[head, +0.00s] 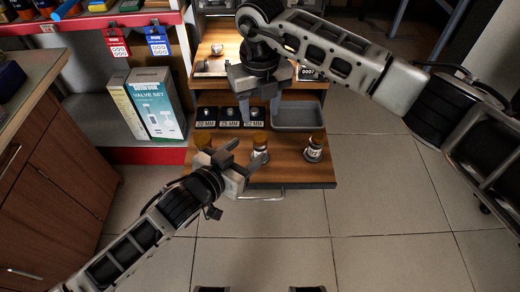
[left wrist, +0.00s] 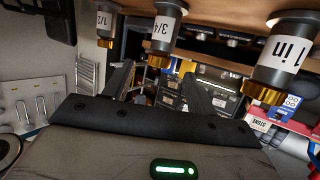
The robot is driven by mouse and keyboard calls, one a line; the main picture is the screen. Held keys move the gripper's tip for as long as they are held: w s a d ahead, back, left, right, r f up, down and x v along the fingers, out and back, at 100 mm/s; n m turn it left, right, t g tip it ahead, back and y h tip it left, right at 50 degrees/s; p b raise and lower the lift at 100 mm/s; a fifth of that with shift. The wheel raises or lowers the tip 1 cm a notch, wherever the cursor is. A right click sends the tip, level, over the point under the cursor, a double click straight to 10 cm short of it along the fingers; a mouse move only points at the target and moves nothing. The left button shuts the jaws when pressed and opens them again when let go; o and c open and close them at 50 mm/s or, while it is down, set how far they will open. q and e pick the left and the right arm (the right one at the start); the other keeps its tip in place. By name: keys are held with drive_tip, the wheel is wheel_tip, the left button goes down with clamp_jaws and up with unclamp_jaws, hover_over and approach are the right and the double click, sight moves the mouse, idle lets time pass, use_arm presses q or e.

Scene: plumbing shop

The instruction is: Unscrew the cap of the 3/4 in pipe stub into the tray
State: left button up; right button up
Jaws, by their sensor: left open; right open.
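The 3/4 in pipe stub (head: 261,154) is the middle of three stubs on the wooden bench, with a brass cap (head: 259,138) on its top. In the left wrist view the 3/4 label (left wrist: 162,32) and brass cap (left wrist: 158,61) show, caps pointing down in the picture. My left gripper (head: 246,156) is open, its fingers pointing at this stub from the left; whether they touch it I cannot tell. My right gripper (head: 259,112) is open and empty, fingers downward, behind the stubs. The grey tray (head: 298,125) sits at the right behind the stubs and looks empty.
Another capped stub (head: 314,150) stands to the right; a third is partly hidden behind my left gripper. Labelled black holders (head: 228,115) stand left of the tray.

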sight(256, 144)
use_arm(q)
drive_tip(key=x, duration=0.7)
drive_tip(key=c, duration=1.2)
clamp_jaws()
use_arm(e)
drive_tip(key=shift+c, duration=1.1)
drive_tip(key=shift+n, duration=2)
drive_tip(key=shift+f+n, duration=0.3)
use_arm(q)
drive_tip(key=shift+f, duration=0.1)
use_arm(e)
wheel_tip(256, 144, down, 8)
drive_tip(key=shift+r, duration=0.25)
